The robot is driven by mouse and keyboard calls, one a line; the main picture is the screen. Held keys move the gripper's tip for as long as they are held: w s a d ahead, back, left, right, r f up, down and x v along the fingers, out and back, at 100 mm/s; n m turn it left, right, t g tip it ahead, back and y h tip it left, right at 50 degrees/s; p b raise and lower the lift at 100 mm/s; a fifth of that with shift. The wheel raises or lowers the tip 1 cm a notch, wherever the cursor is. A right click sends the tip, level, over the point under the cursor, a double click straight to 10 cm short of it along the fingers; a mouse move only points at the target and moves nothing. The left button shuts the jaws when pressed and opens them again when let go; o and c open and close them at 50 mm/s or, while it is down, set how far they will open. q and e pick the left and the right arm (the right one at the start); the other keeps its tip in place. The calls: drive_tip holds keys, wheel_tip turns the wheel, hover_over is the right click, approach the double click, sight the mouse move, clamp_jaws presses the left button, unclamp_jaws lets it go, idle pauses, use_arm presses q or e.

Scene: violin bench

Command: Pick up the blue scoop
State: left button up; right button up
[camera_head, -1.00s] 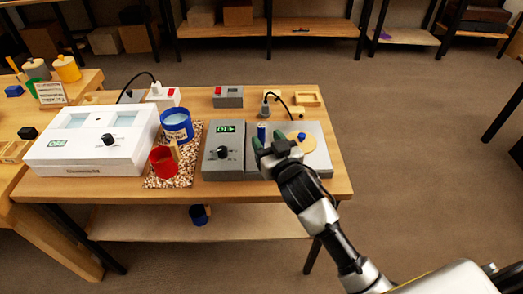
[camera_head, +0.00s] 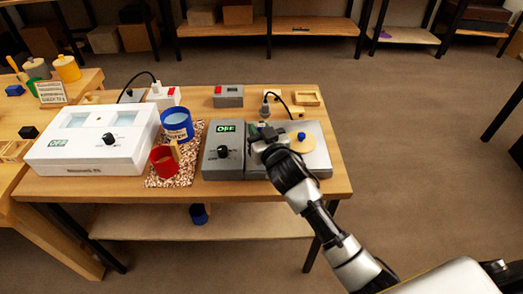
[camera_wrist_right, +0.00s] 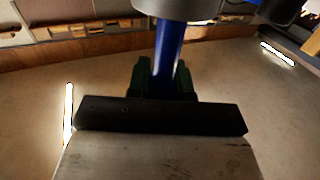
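The blue scoop shows in the right wrist view as an upright blue shaft (camera_wrist_right: 169,62) between the dark green fingertips. No gap shows between the shaft and the fingers on either side. My right gripper (camera_head: 262,131) is over the left part of the grey hot plate unit and looks shut on the scoop. In the head view the gripper hides nearly all of the scoop. In the wrist view the shaft meets a grey rounded body (camera_wrist_right: 190,8) at the top edge, cut off by the frame. My left gripper is not in view.
A wooden disc with a blue knob (camera_head: 302,145) lies close right of the gripper. A grey control box (camera_head: 222,150) reads OFF. A blue cup (camera_head: 177,122) and a red cup (camera_head: 163,161) stand on a speckled mat. A white box (camera_head: 80,155) is at left.

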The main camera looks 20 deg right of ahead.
clamp_jaws()
drive_tip(key=shift+r, duration=0.15)
